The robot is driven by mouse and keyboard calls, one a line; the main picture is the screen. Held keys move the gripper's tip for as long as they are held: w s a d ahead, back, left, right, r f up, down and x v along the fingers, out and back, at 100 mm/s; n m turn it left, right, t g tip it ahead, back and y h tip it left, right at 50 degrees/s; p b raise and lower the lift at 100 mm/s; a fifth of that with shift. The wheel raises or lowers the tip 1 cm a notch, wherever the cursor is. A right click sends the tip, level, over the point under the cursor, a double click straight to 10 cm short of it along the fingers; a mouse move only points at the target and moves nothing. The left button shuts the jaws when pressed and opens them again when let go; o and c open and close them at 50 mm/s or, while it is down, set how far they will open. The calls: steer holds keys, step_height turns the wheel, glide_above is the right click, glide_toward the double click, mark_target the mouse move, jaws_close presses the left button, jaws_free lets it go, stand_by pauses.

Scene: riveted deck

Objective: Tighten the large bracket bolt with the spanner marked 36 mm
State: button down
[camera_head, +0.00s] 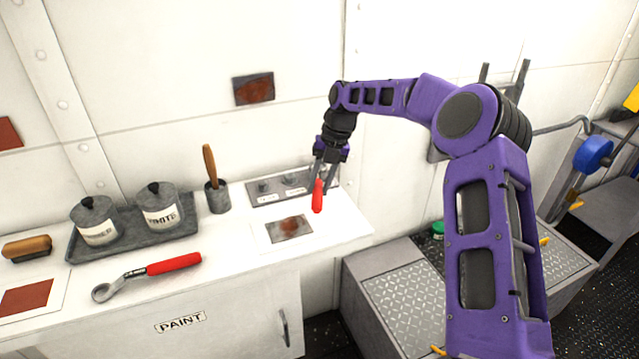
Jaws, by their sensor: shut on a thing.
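My gripper (322,175) points down over the right end of the white counter, shut on a red-handled tool (317,197). Only the red handle shows clearly; the rest is hidden or too small to make out, and I see no size mark on it. A spanner (147,275) with a red handle and a grey ring end lies on the counter at the front left, well apart from my gripper. Any size mark on it is too small to read. I cannot make out the large bracket bolt; my arm covers part of the wall on the right.
A grey tray (80,257) holds two lidded pots. A brush stands in a grey cup (218,196). A grey panel (272,188) and a rust-stained plate (290,229) are near my gripper. A treaded step box (405,290) and a blue wheel (593,154) are at right.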

steer(key=shift+f+b, duration=0.35)
steer(key=shift+f, duration=0.45)
stand_by(0.4)
steer(key=shift+a, duration=0.15)
stand_by(0.3)
steer(key=shift+w+a+m+t+b, duration=0.1)
steer(key=shift+a+m+t+b, duration=0.3)
steer(key=shift+a+m, duration=0.85)
steer(key=shift+w+a+m+b, duration=0.2)
steer(key=shift+a+m, duration=0.35)
steer(key=shift+a, duration=0.15)
steer(key=shift+w+a+m+b, duration=0.15)
steer(key=shift+a+m, duration=0.35)
steer(key=shift+a, duration=0.15)
steer(key=shift+w+a+m+t, duration=0.25)
steer(key=shift+w+a+m, duration=0.05)
steer(key=shift+a+m, duration=0.3)
steer(key=shift+w+a+m+t, duration=0.25)
steer(key=shift+a+m, duration=0.25)
steer(key=shift+a, duration=0.05)
steer(key=shift+w+a+m+t+p, duration=0.35)
steer(key=shift+w+a+m, duration=0.45)
steer(key=shift+a+m, duration=0.25)
steer(key=shift+s+d+p, duration=0.15)
steer(key=shift+d+p, duration=0.1)
steer(key=shift+p, duration=0.15)
